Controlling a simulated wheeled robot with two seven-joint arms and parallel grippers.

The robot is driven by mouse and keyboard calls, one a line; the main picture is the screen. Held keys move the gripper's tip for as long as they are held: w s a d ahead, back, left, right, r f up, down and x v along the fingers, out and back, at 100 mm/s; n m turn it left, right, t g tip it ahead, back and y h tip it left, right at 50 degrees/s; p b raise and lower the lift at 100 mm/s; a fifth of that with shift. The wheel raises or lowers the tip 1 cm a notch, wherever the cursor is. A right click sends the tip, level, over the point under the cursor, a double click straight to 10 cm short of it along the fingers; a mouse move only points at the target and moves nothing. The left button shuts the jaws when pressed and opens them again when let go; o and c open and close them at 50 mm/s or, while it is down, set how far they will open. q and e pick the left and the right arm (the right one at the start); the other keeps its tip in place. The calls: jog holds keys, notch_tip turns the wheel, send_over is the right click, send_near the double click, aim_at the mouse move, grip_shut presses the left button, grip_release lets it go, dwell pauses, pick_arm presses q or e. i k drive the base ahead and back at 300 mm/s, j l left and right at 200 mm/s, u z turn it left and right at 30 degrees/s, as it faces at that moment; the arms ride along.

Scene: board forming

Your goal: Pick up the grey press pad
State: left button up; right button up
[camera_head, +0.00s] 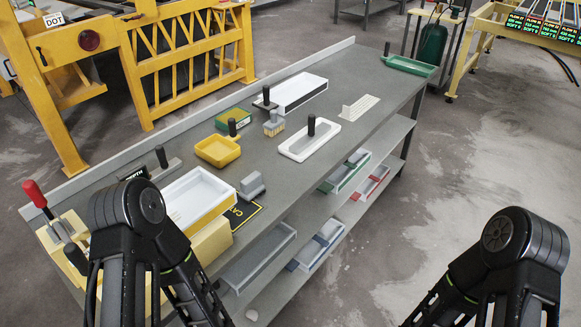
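A light grey block with a raised rounded grip (252,186) lies on the grey workbench, and it looks like the grey press pad. It sits right of a white and yellow tray, at the upper edge of a dark mat with yellow lettering (241,213). Nothing holds it. Black links of my left and right arms rise from the bottom of the view, left and right. Neither gripper shows, so their states are hidden.
The workbench (345,133) carries a white-yellow tray (197,190), a yellow tray (218,151), a brush (274,123), a white tray with black handle (309,139) and a green tray (409,66). A red-handled lever (35,194) stands at the left end. Floor right of the bench is clear.

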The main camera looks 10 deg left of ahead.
aim_at(252, 186)
jog(key=i+l, duration=0.25)
jog(key=l, duration=0.15)
jog(key=i+l, duration=0.25)
jog(key=i+l+u, duration=0.1)
jog(key=i+l, duration=0.15)
jog(key=l, duration=0.25)
